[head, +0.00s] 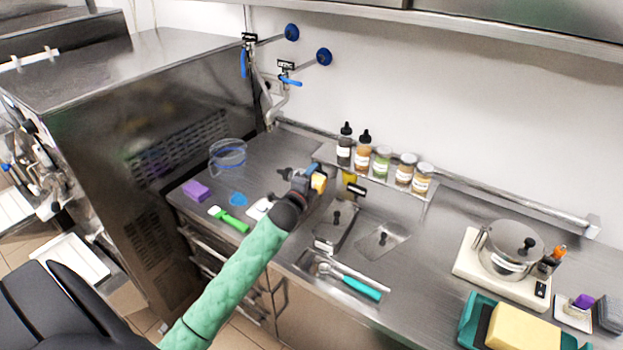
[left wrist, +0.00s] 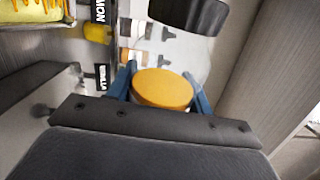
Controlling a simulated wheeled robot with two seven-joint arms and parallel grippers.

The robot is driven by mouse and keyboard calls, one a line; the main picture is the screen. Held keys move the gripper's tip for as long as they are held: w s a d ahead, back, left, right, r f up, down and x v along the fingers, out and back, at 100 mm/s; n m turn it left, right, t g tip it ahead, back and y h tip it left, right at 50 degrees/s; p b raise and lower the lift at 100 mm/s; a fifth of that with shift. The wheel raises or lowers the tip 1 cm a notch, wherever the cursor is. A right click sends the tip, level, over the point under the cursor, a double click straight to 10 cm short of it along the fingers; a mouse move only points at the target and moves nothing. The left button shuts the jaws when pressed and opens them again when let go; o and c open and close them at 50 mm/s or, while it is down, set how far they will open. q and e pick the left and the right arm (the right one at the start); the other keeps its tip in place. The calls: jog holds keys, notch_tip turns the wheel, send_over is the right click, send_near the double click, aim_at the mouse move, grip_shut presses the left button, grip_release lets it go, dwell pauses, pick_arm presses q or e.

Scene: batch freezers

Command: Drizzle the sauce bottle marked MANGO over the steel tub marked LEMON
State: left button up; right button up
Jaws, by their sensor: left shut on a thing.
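My left gripper (head: 312,180) is over the tub well at the counter's back. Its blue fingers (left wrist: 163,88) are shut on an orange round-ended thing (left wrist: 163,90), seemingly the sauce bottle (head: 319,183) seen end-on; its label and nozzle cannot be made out. In the left wrist view, a tub with yellow contents (left wrist: 32,14) lies at the upper left with orange streaks across it. A black sign (left wrist: 100,11) beside it ends in MON; another sign (left wrist: 101,78) seems to read VANILLA. In the head view, the gripper hides part of the well. My right gripper is not in view.
A shelf (head: 385,186) behind the well carries a dark bottle (head: 344,146), an amber bottle (head: 363,152) and several jars. Lidded tubs (head: 383,240) sit in front. A teal-handled tool (head: 361,288) lies near the front edge. A pot (head: 508,253) stands at right.

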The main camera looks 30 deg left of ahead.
pick_arm(q)
jog(key=shift+r+m, duration=0.4)
jog(key=shift+m, duration=0.2)
jog(key=shift+r+m, duration=1)
jog(key=shift+m, duration=0.5)
jog(key=shift+r, duration=0.1)
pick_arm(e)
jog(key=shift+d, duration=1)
pick_arm(q)
jog(key=shift+r+m, duration=0.1)
jog(key=shift+m, duration=0.2)
jog(key=shift+r+m, duration=0.15)
jog(key=shift+m, duration=0.15)
jog(key=shift+r+m, duration=0.5)
jog(key=shift+m, duration=0.4)
jog(key=shift+r+m, duration=0.5)
jog(key=shift+m, duration=0.4)
